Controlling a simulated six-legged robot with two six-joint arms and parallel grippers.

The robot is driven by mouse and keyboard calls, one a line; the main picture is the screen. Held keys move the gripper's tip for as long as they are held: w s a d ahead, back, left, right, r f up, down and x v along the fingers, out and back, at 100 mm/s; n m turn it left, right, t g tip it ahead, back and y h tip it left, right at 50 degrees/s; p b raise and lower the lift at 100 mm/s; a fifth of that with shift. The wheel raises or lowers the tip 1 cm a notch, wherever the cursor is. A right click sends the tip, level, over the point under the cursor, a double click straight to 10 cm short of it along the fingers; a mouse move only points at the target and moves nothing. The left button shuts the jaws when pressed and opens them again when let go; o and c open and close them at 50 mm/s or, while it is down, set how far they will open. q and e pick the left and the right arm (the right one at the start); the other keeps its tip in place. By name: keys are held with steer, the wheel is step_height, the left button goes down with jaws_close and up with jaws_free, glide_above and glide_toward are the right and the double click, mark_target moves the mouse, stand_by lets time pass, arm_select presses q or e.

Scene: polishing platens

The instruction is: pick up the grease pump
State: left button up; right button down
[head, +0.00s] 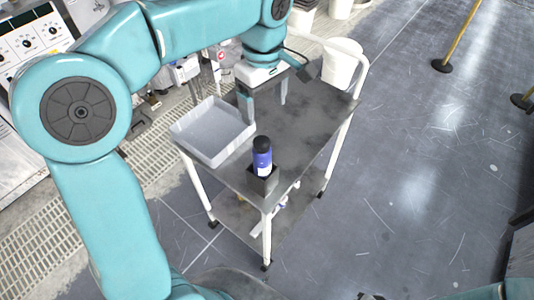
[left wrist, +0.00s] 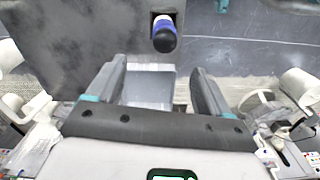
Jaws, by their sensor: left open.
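A blue bottle with a black top and a white label band (head: 262,157), which I take for the grease pump, stands upright in a dark square holder (head: 262,184) near the front corner of a grey cart top. It also shows in the left wrist view (left wrist: 164,35), beyond my fingertips. My left gripper (head: 267,106) points down over the back part of the cart, behind the bottle and apart from it. Its fingers (left wrist: 158,68) are spread with nothing held between them. My right gripper is not in view.
A light grey open tray (head: 213,154) lies on the cart's left side, next to the bottle. The cart top (head: 315,118) is bare to the right. White rails edge the cart. The floor at right is open, with a yellow post (head: 456,38).

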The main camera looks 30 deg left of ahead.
mark_target(263, 141)
arm_select(q)
steer(key=f, duration=1)
steer(key=shift+s+d+f, duration=0.15)
steer(key=shift+s+f, duration=0.05)
steer(key=shift+f, duration=0.1)
steer(key=shift+s+f, duration=0.1)
steer(key=shift+s, duration=0.1)
step_height(263, 141, down, 5)
steer(key=shift+f+p, duration=0.15)
steer(key=shift+p, duration=0.3)
steer(key=shift+s+a, duration=0.15)
steer(key=shift+a, duration=0.05)
steer(key=c, duration=1.3)
steer(key=shift+c, duration=0.2)
